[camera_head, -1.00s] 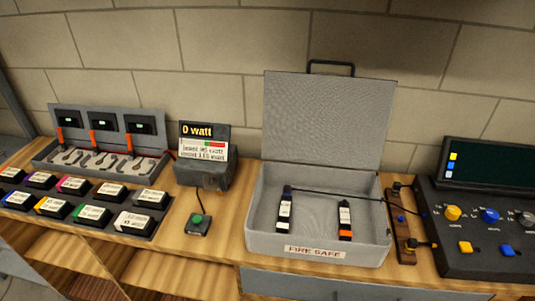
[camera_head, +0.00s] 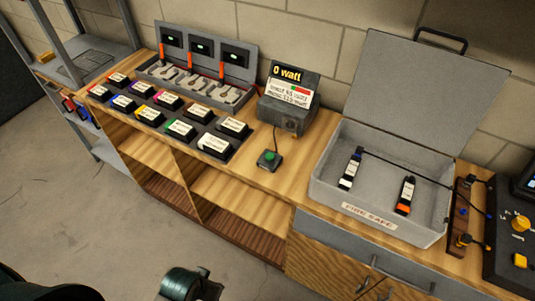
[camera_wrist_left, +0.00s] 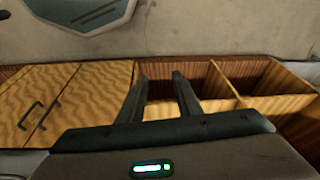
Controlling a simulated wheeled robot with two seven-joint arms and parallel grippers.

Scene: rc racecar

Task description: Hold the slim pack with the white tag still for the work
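Two slim dark packs with white labels lie apart inside the open grey fire safe (camera_head: 327,182). The left pack (camera_head: 350,169) has a white tag at its near end. The right pack (camera_head: 405,196) has an orange tag at its near end. A black lead runs from the far end of the left pack towards the right. My left gripper (camera_wrist_left: 159,77) shows in the left wrist view, open and empty, with wooden cabinet compartments beyond it. Neither pack shows in that view. My right gripper is not in view.
A meter reading "0 watt" (camera_head: 289,98) and a green-button box (camera_head: 270,160) stand left of the safe. Further left are a tray of labelled packs (camera_head: 165,122) and a charger rack (camera_head: 200,70). A terminal strip (camera_head: 460,215) and knob console (camera_head: 512,235) stand right.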

